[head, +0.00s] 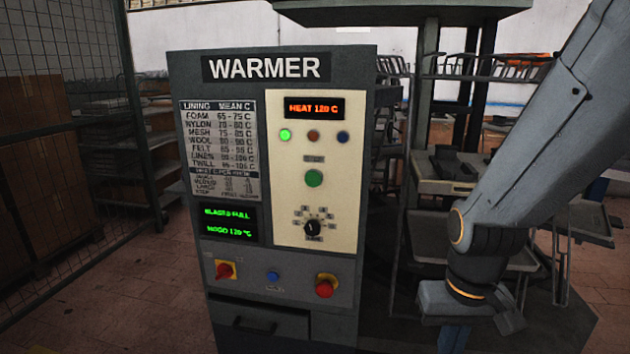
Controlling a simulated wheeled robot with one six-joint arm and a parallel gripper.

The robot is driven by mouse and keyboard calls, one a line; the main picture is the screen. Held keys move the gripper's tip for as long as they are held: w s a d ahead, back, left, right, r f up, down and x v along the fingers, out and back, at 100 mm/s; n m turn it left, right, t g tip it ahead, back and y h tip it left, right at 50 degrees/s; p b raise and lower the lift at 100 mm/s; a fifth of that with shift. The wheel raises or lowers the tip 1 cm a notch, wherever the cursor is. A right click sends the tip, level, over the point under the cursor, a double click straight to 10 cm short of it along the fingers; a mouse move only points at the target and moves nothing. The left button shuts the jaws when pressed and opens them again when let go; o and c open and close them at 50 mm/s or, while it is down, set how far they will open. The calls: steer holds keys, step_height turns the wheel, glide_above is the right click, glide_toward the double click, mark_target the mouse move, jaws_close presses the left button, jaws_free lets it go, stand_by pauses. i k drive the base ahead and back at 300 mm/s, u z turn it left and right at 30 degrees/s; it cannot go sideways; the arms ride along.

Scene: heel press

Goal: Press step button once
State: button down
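The grey WARMER cabinet (272,68) stands upright in the middle of the head view. Its cream panel carries a large green button (314,178) under a small label too blurred to read. A blue button (273,276) sits on the lower grey strip, also with an unreadable label. I cannot tell from the lettering which one is the step button. My gripper (468,318) hangs at the lower right, clear of the cabinet and touching no button. Its fingertips are not clearly visible, so its opening cannot be made out.
The panel shows a HEAT 120 C display (314,107), small lamps and a rotary dial (311,228). A red-and-yellow switch (225,270) and a red mushroom button (325,286) flank the blue button. A rack (445,186) stands behind my arm. A mesh fence (130,110) is at left.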

mark_target(312, 178)
steer(key=k, duration=0.5)
steer(key=u, duration=2)
steer(key=i, duration=1.25)
steer(key=z, duration=2.25)
